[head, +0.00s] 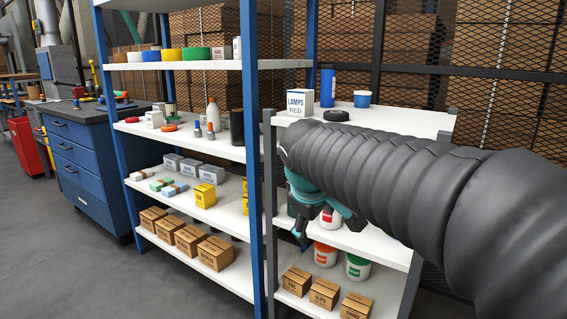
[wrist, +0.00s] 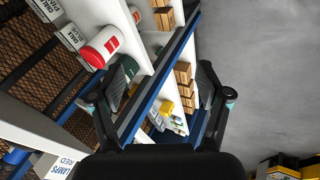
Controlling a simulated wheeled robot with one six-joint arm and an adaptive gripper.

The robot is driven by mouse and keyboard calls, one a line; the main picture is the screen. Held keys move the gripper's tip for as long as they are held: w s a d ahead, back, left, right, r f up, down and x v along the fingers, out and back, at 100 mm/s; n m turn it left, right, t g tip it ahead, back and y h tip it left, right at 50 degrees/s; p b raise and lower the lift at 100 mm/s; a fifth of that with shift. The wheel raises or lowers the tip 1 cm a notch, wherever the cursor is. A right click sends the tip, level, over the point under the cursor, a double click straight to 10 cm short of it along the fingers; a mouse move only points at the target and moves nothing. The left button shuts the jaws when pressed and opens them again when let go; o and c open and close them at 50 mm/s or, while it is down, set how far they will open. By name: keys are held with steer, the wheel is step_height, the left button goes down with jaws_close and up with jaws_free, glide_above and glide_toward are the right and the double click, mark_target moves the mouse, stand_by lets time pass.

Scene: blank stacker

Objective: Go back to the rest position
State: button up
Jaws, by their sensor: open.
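My gripper (head: 326,226) hangs in front of the right shelf rack in the head view, with my dark ribbed arm reaching in from the right. Shelf edges and goods show behind the gap. The arm hides part of the right rack's shelves and some goods in the head view.
A LAMPS RED box (head: 300,102), a blue can (head: 362,98) and a black roll (head: 336,115) stand on the right rack's top shelf. White tubs (head: 358,268) and cartons (head: 356,306) sit lower. A blue-post rack (head: 249,130) stands left. Grey floor (head: 130,285) is clear at front left.

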steer(key=s+d+f+m, duration=0.3)
steer(key=s+f, duration=0.1)
steer(key=s, duration=0.3)
steer(key=s+d+f+m+y, duration=0.1)
steer(key=s+d+f+m, duration=0.2)
steer(key=s, duration=0.4)
steer(key=s+d+f+m, duration=0.3)
steer(key=s+f, duration=0.1)
steer(key=s, duration=0.4)
steer(key=shift+f+y, duration=0.3)
